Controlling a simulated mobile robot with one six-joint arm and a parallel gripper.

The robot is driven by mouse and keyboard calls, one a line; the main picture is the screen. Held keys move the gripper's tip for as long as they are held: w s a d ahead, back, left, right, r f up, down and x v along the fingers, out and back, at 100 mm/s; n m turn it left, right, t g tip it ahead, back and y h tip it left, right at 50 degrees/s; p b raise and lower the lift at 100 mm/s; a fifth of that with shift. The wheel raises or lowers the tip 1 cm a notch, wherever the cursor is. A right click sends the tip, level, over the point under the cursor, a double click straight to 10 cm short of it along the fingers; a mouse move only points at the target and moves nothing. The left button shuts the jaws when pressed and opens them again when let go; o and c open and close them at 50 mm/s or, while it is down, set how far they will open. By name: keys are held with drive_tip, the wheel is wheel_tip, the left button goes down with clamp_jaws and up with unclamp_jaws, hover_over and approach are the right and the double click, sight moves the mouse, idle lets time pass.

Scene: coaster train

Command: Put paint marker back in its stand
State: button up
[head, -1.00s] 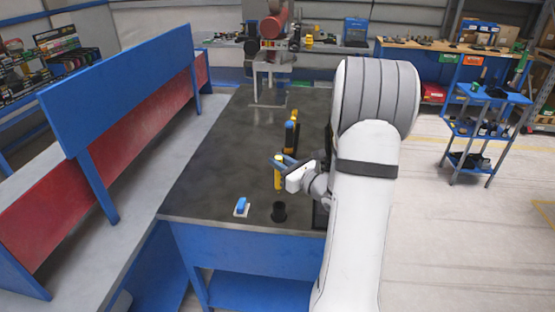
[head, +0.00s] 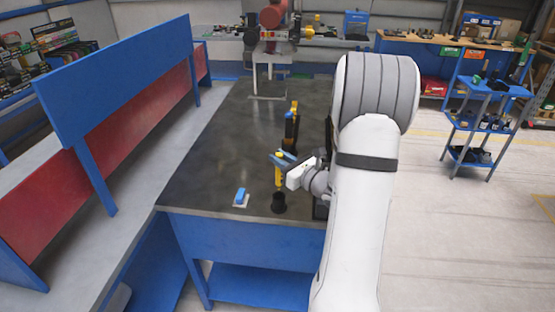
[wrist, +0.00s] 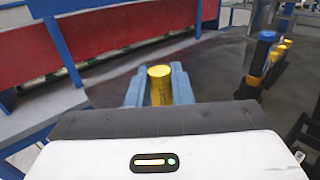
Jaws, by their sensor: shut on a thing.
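My gripper (head: 283,159) is shut on the yellow paint marker (head: 279,170), which hangs upright over the near part of the dark tabletop. In the wrist view the blue fingers (wrist: 159,88) close on both sides of the marker, with its round yellow end (wrist: 160,72) facing the camera. A small black cup-like stand (head: 278,203) stands on the table directly below the marker in the head view. The marker's lower end appears at or just above the stand's rim; I cannot tell whether it is inside. The stand is hidden in the wrist view.
A small blue item on a white pad (head: 241,197) lies left of the stand. A dark rack with yellow and blue parts (head: 290,128) stands farther back; it shows at right in the wrist view (wrist: 262,60). The left of the tabletop (head: 215,165) is clear.

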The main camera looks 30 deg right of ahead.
drive_tip(key=shift+f, duration=0.2)
drive_tip(key=shift+f+b, duration=3.15)
drive_tip(key=shift+f, duration=0.15)
drive_tip(key=shift+b, duration=0.35)
drive_tip(key=o, duration=1)
drive_tip(key=shift+c, duration=0.2)
